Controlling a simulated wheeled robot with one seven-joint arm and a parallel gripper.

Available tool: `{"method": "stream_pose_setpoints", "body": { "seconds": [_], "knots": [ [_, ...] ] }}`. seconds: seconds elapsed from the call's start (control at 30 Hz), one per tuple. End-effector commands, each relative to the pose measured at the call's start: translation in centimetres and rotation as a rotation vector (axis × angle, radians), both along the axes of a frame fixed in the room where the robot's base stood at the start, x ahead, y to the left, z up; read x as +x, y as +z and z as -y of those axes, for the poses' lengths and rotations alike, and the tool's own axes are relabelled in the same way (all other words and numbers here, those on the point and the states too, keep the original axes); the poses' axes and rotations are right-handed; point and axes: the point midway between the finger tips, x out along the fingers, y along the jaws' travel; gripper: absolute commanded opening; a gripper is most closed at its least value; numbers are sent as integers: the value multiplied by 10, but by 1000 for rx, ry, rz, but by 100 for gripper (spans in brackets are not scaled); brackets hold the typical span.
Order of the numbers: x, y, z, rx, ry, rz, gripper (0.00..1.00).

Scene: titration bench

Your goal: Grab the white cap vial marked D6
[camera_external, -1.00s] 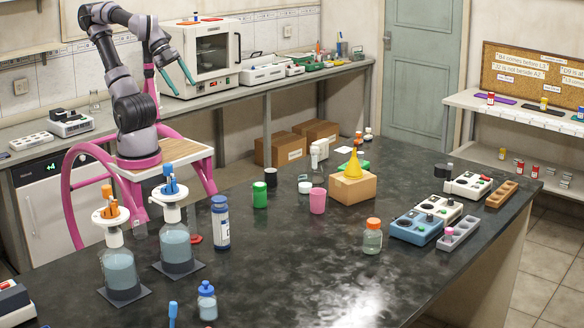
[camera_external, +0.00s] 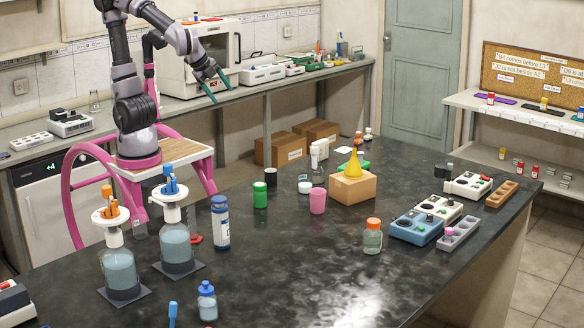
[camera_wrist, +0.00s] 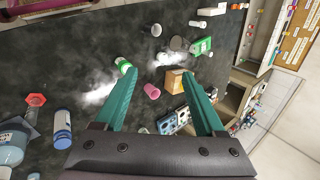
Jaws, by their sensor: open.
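I cannot make out a D6 mark in any view. Small orange bottles with pale caps (camera_external: 367,133) stand at the bench's far end. Their labels are too small to read.
Blue-capped bottles (camera_external: 221,228) stand front left.

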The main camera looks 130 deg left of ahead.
Motion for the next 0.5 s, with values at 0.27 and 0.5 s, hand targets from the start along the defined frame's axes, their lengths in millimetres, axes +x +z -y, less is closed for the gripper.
{"method": "stream_pose_setpoints", "body": {
  "seconds": [0.27,0.5],
  "knots": [
    [-11,-28,-131,337,147,-394,72],
    [-14,-43,-230,653,138,-699,72]
  ]
}}
